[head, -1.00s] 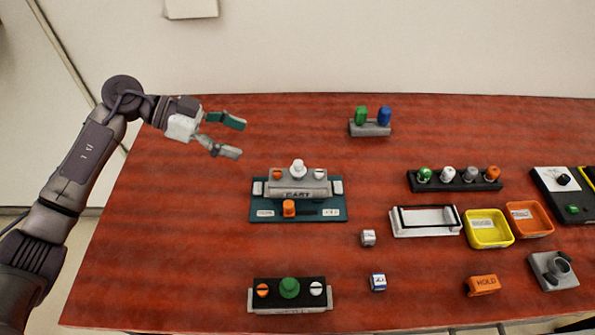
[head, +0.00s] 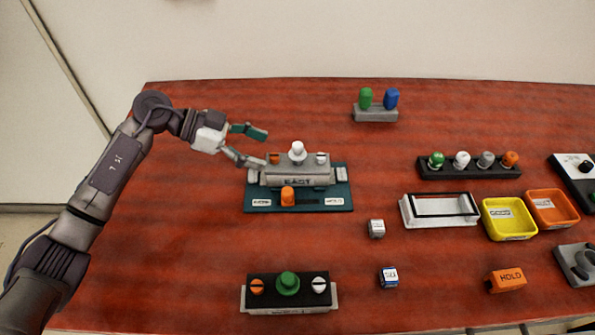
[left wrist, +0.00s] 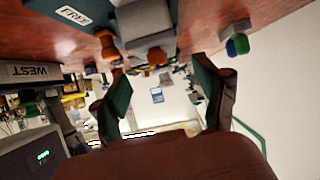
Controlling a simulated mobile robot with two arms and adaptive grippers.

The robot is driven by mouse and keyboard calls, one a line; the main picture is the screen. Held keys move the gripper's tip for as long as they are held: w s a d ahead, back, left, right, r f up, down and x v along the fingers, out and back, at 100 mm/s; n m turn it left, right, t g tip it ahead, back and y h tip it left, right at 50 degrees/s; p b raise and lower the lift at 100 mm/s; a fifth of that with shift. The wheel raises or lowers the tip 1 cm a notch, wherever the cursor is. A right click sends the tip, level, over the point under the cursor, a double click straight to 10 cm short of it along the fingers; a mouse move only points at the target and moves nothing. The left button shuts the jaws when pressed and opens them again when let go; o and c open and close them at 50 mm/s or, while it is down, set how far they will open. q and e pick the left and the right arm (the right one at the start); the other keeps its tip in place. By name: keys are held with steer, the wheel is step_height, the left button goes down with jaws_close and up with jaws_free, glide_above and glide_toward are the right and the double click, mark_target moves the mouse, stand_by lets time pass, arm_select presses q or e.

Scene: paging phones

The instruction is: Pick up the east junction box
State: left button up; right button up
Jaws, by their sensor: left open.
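The east junction box (head: 285,180) is a grey block with a white knob on top and small orange and white screws. It sits on a teal base (head: 255,206) with an orange block at its front. My left gripper (head: 256,147) is open and empty, just left of and behind the box. Its lower finger overlaps the box's left end in the head view; I cannot tell whether they touch. In the left wrist view the open fingers (left wrist: 163,90) spread below the grey box (left wrist: 145,20). The right gripper is not in view.
The west box (head: 290,310) with a green knob stands in front. A green-and-blue peg holder (head: 376,114) stands behind. To the right are a knob rack (head: 470,171), a white frame (head: 440,221), yellow (head: 509,234) and orange (head: 552,223) trays, and small cubes.

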mark_target(289, 162)
arm_select(q)
steer(key=x, duration=0.3)
steer(key=shift+d+f, duration=0.1)
steer(key=shift+d, duration=0.1)
steer(key=shift+f+p+x, duration=0.15)
steer(key=shift+p+x, duration=0.1)
steer(key=shift+x, duration=1.1)
steer(key=shift+f+p+x, duration=0.15)
steer(key=shift+p+x, duration=0.1)
steer(key=shift+x, duration=1.15)
steer(key=shift+s+a, duration=0.15)
steer(key=shift+a, duration=0.05)
steer(key=c, duration=0.9)
steer(key=shift+r, duration=0.1)
steer(key=shift+c, duration=0.9)
